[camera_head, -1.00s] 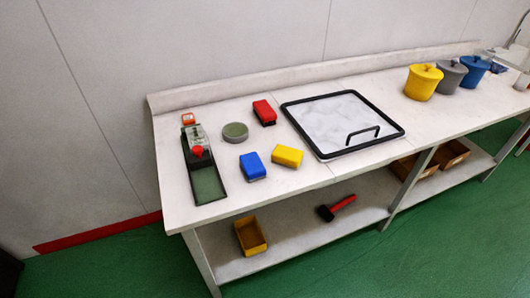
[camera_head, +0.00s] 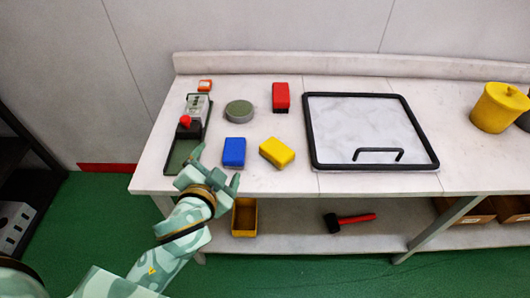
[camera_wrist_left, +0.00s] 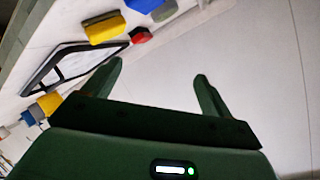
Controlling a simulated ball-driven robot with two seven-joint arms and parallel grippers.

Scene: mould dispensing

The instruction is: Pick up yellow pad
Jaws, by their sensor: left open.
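The yellow pad (camera_head: 277,153) lies on the white bench, just right of the blue pad (camera_head: 234,152), in the head view. It also shows at the top of the left wrist view (camera_wrist_left: 105,28). My left gripper (camera_head: 216,168) is at the bench's front edge, left of the yellow pad and below the blue pad in the picture. Its fingers are apart, with nothing between them in the left wrist view (camera_wrist_left: 160,80). My right gripper is in neither view.
A red pad (camera_head: 280,97), a round grey-green tin (camera_head: 239,110) and a device with a red knob (camera_head: 196,107) stand behind. A black-framed panel with a handle (camera_head: 311,135) lies right. A yellow pot (camera_head: 499,108) is farther right. A yellow bin (camera_head: 245,218) and a mallet (camera_head: 350,220) are on the lower shelf.

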